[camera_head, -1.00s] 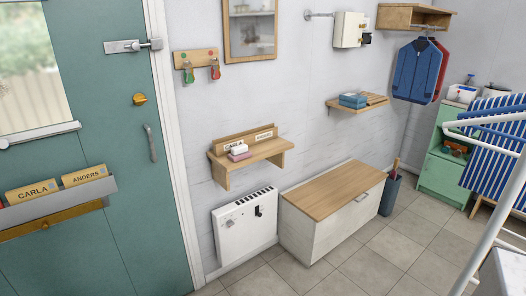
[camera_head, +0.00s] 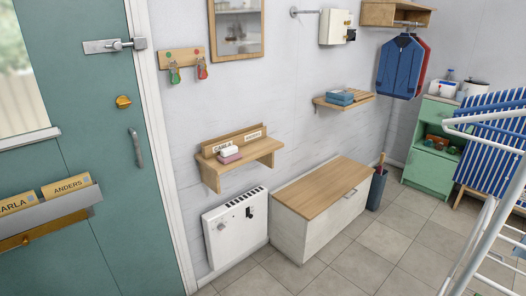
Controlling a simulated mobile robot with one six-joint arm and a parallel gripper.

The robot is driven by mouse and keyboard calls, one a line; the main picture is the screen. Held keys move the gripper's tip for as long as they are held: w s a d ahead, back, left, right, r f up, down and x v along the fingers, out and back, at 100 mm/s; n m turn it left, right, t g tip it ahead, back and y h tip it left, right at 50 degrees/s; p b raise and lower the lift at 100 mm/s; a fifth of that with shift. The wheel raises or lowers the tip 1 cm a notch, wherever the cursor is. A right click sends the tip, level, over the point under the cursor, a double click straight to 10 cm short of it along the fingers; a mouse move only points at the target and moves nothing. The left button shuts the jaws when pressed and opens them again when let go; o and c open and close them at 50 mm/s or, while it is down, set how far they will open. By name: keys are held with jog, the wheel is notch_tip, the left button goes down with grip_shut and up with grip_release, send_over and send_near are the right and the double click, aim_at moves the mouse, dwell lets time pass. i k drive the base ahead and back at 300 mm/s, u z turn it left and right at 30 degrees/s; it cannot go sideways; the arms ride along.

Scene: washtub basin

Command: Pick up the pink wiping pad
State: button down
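A small pinkish block (camera_head: 230,159), which looks like the pink wiping pad, lies on the small wooden wall shelf (camera_head: 265,148). A white item (camera_head: 229,151) sits on or against it; I cannot tell which at this size. The shelf's back board carries CARLA and ANDERS labels. My gripper is not in view.
A white heater (camera_head: 235,228) hangs below the shelf, beside a low wooden-topped bench (camera_head: 322,188). A teal door (camera_head: 100,160) is at left. A white metal rack (camera_head: 490,220) stands close at right. Bare tiled floor (camera_head: 380,250) lies in front of the bench.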

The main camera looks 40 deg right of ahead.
aim_at(229, 153)
jog(key=z, duration=0.8)
jog(key=k, duration=1)
jog(key=u, duration=0.05)
jog(key=i, duration=0.95)
jog(key=z, duration=0.05)
